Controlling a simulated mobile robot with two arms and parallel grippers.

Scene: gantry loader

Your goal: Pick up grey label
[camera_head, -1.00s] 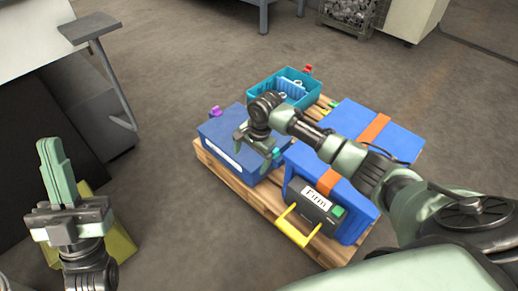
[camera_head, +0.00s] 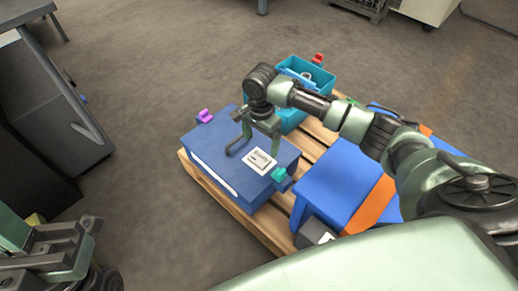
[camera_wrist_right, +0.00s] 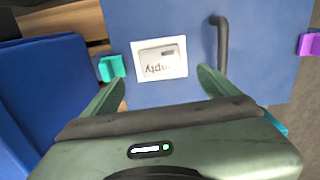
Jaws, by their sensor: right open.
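The grey label (camera_head: 261,162) sits on a white square on the lid of a blue box (camera_head: 215,155). In the right wrist view the grey label (camera_wrist_right: 160,58) shows "mpty" upside down, with a small dark mark. My right gripper (camera_head: 260,137) is open and empty above the lid, pointing down close to the label. In the wrist view the fingertips of my right gripper (camera_wrist_right: 161,78) lie on either side of the label's near edge. Contact with the lid cannot be told. My left gripper (camera_head: 45,245) is partly cut off at the lower left, away from the box.
A dark bar handle (camera_wrist_right: 222,45) stands on the lid beside the label. Teal (camera_head: 279,174) and purple (camera_head: 205,116) clips sit at the box's edges. A wooden pallet (camera_head: 255,222) carries it, a teal bin (camera_head: 290,118) and a blue case with an orange strap (camera_head: 372,205).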

